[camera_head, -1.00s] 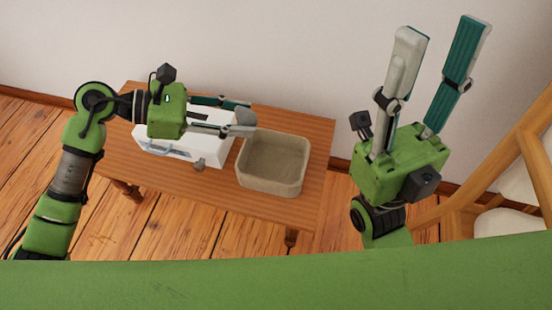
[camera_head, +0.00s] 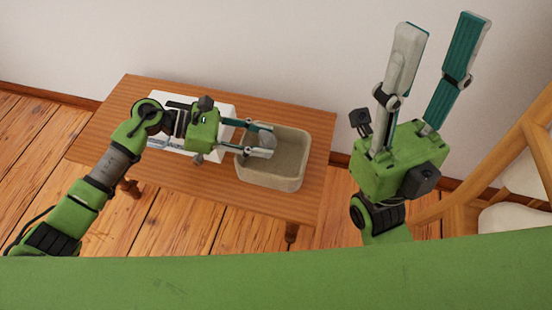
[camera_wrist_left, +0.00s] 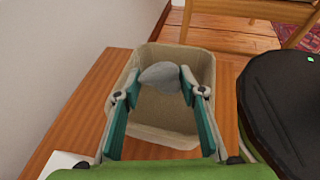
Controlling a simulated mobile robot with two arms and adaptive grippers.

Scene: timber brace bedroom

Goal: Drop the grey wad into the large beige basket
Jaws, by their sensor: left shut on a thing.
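The grey wad (camera_wrist_left: 160,76) is held between the fingertips of my left gripper (camera_wrist_left: 158,80), which is shut on it. In the head view the wad (camera_head: 267,139) and my left gripper (camera_head: 262,141) are over the left part of the large beige basket (camera_head: 292,184). In the left wrist view the wad is above the basket's opening, with the basket (camera_wrist_left: 206,70) around it in the picture. The basket looks empty inside where I can see it. My right gripper (camera_head: 440,42) is open and empty, raised at the right, away from the table.
The basket stands on a wooden table (camera_head: 225,183). A white box (camera_head: 166,98) is left of it, partly hidden by my left arm. A wall (camera_head: 250,50) is behind the table. A wooden chair-like frame (camera_head: 520,135) stands at the right.

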